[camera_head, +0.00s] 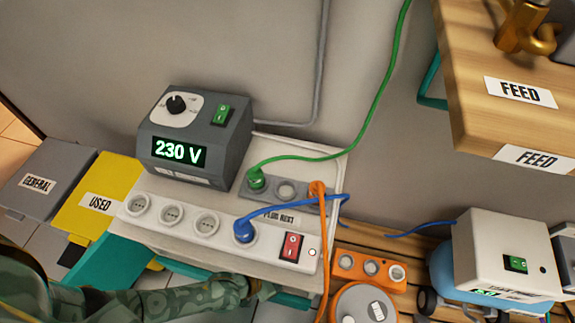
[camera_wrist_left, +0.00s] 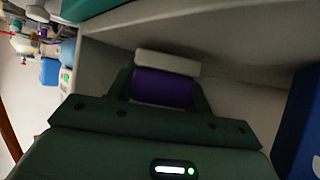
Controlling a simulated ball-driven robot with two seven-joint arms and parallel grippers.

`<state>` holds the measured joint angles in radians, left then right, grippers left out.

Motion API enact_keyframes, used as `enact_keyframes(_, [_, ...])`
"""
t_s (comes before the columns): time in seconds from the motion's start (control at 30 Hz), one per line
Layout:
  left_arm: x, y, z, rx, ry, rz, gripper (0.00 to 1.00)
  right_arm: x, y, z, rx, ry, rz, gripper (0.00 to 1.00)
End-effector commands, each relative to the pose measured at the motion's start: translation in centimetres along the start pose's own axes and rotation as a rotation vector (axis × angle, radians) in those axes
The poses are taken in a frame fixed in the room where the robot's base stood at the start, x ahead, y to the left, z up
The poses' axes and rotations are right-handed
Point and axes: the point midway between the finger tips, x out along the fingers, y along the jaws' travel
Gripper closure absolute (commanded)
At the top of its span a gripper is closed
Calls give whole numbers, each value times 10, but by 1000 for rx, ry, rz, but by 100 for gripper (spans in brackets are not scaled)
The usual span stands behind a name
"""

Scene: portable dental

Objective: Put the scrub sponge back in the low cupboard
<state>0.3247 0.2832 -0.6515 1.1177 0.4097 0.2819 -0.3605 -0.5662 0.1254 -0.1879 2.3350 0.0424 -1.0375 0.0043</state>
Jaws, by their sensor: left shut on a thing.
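The scrub sponge, a purple block (camera_wrist_left: 162,88) with a white layer (camera_wrist_left: 168,64), shows in the left wrist view. My left gripper (camera_wrist_left: 164,86) is shut on it, with a dark green finger on either side. The sponge is inside or at the mouth of a pale grey compartment, which looks like the low cupboard (camera_wrist_left: 240,98). I cannot tell whether the sponge touches its surfaces. In the head view my left arm reaches in from the lower left and its end goes out of sight below the socket board; the sponge is hidden there. My right gripper is not in view.
A blue object (camera_wrist_left: 303,125) stands at the right of the left wrist view. Above the arm are a white socket board (camera_head: 170,232) with cables and a grey 230 V unit (camera_head: 195,140). Yellow (camera_head: 103,190) and grey (camera_head: 45,180) bins stand at the left.

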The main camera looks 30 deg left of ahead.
Motion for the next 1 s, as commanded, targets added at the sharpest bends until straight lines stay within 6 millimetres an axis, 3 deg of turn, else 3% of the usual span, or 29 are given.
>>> enact_keyframes(0.03, [4, 1, 9, -3, -5, 2, 98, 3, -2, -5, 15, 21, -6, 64])
enact_keyframes(0.13, [5, 0, 10, -2, -1, 0, 98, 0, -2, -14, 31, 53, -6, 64])
enact_keyframes(0.43, [5, 0, 8, -1, 1, -1, 98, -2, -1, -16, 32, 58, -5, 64])
enact_keyframes(0.47, [5, 0, 9, -1, 1, -1, 48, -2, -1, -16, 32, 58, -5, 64])
enact_keyframes(0.53, [5, 0, 9, -1, 1, -1, 29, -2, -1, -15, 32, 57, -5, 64])
enact_keyframes(0.87, [4, 0, 7, -1, 2, 0, 29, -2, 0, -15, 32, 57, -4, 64])
enact_keyframes(0.93, [-4, -1, 5, 1, 3, -1, 29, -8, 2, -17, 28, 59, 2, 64])
enact_keyframes(1.0, [-16, -1, 3, 2, 4, -2, 29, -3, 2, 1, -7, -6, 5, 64])
